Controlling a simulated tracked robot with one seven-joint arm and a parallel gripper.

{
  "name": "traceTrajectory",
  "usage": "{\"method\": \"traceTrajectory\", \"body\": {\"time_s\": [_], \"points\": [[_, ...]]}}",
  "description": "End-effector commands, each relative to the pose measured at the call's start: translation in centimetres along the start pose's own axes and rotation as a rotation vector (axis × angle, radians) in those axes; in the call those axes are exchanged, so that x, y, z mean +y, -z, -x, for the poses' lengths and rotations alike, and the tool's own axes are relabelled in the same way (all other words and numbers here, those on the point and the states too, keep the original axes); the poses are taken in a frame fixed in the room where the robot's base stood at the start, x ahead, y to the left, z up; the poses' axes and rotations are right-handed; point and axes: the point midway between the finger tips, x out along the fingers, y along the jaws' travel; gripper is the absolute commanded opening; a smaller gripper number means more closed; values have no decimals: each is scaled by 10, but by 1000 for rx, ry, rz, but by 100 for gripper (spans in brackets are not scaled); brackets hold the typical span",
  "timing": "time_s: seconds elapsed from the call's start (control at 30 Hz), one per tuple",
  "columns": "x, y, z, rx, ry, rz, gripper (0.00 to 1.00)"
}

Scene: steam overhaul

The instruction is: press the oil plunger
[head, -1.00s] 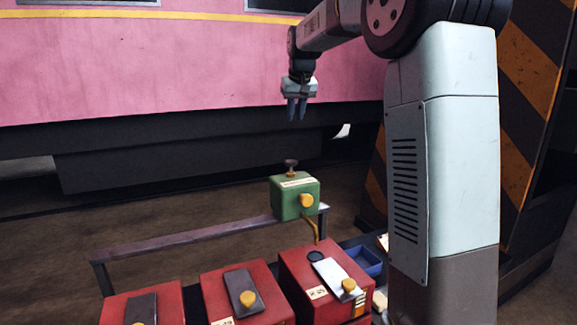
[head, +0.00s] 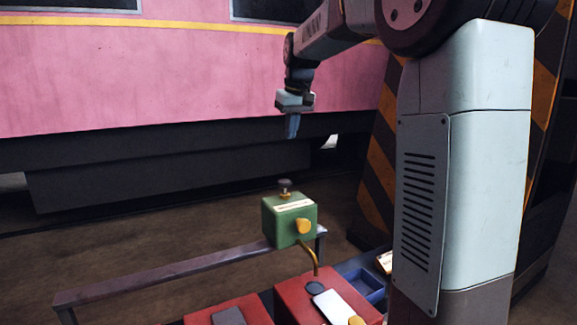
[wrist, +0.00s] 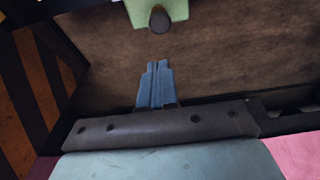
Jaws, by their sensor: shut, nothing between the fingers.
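The oil plunger (head: 285,184) is a small dark knob on a short stem on top of a green box (head: 283,227) with a yellow knob on its side and a pale label. My gripper (head: 292,135) is shut and empty. In the head view it hangs pointing down, clearly above the plunger. In the wrist view the shut fingers (wrist: 156,66) lie just below the round dark plunger top (wrist: 160,19), with a gap between them. The green box (wrist: 140,10) is partly cut off at the top there.
The green box sits by a metal rail (head: 165,275). Red boxes (head: 300,297) with dark and pale plates stand in front, beside a blue tray (head: 365,281). A pink rail carriage (head: 150,75) stands behind. A striped pillar (head: 380,180) is at right.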

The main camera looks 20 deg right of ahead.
Motion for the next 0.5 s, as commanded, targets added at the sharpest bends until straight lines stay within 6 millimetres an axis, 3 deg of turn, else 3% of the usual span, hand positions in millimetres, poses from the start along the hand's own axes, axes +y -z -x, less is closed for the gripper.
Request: {"method": "traceTrajectory", "body": {"time_s": [0.17, 0.5], "points": [[-2, 0, -15, -3, 2, 4, 0], [-3, 0, -73, -4, 2, 4, 0]]}}
